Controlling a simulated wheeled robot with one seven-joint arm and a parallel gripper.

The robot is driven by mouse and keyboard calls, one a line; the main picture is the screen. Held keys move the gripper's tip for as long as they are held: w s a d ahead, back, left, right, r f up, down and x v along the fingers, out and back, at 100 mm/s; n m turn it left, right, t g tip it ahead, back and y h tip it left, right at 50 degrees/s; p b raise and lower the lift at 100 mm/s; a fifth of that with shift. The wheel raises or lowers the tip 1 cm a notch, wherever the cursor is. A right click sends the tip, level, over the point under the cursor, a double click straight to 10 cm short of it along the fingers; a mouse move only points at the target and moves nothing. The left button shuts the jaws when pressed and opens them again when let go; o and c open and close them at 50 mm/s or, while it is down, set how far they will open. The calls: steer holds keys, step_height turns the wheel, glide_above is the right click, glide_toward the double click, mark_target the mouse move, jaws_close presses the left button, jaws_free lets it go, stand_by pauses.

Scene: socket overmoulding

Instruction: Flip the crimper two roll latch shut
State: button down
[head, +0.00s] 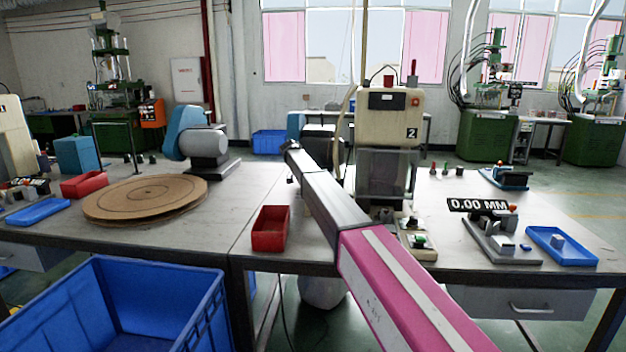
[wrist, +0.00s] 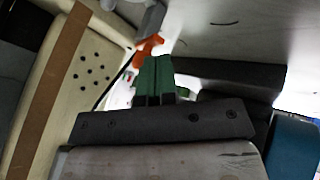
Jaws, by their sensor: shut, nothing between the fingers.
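My gripper is hidden in the head view, where my arm covers part of the crimper's left side.
A red bin (head: 270,229) stands left of my arm on the bench. A gauge reading 0.00 MM (head: 482,205) and a blue tray (head: 561,246) are at right. A round turntable (head: 145,197) is at left, with a large blue crate (head: 115,300) in front.

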steer(key=shift+s, duration=0.3)
steer(key=shift+s+d, duration=0.1)
steer(key=shift+s, duration=0.05)
steer(key=shift+s+d+n+t, duration=0.1)
steer(key=shift+s+n+t, duration=0.3)
steer(key=shift+n, duration=0.3)
steer(key=n, duration=0.1)
steer(key=s+d+n+t+y, duration=0.1)
steer(key=n, duration=0.1)
steer(key=shift+s+t+y, duration=0.2)
steer(key=shift+t+y, duration=0.1)
steer(key=n, duration=0.1)
steer(key=s+n+t+y, duration=0.1)
steer(key=shift+d+n, duration=0.35)
steer(key=shift+n, duration=0.05)
steer(key=shift+s+d+n+t+y, duration=0.1)
steer(key=shift+d+n+t+y, duration=0.2)
steer(key=shift+n+y, duration=0.4)
steer(key=shift+a, duration=0.1)
steer(key=shift+w, duration=0.3)
